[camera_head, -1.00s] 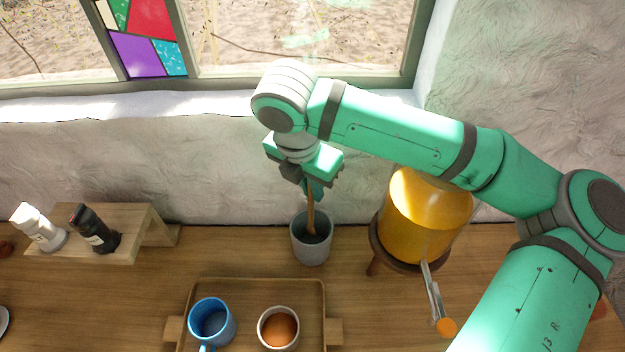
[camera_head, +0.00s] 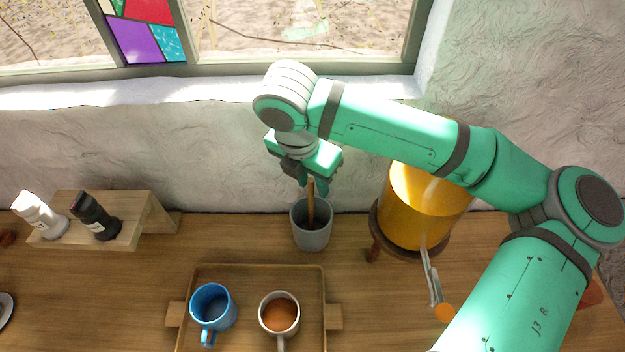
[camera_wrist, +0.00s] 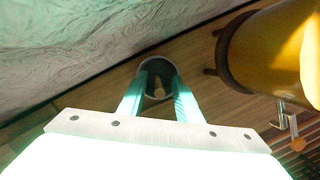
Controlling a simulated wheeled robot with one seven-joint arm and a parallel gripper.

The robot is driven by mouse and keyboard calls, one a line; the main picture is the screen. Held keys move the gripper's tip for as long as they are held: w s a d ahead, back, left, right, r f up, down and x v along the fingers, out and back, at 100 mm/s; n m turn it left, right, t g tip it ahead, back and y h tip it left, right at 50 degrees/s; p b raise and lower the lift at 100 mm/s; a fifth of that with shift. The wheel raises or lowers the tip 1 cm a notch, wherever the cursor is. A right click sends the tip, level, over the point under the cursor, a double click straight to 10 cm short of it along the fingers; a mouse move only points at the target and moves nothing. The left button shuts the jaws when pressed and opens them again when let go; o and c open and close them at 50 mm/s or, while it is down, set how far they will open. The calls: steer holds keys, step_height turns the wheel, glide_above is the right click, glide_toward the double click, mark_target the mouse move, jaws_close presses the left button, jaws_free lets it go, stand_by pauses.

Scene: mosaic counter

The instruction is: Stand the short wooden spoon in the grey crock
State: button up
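The short wooden spoon (camera_head: 311,205) stands nearly upright in the grey crock (camera_head: 311,239), its handle rising above the rim. Its lower end is hidden inside the crock. My gripper (camera_head: 312,184) is just above the crock, its fingers apart on either side of the handle top. In the wrist view my gripper (camera_wrist: 158,82) has its two fingers spread over the crock (camera_wrist: 153,64). The spoon (camera_wrist: 158,90) shows end-on between them, with a gap at each side.
A yellow dispenser (camera_head: 418,212) with a tap stands close to the right of the crock. A tray (camera_head: 257,273) with a blue mug (camera_head: 211,306) and a white cup (camera_head: 279,314) lies in front. A small wooden shelf (camera_head: 153,213) with two shakers is at left. The wall is behind.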

steer(key=v, duration=1.1)
steer(key=shift+f, duration=0.15)
stand_by(0.8)
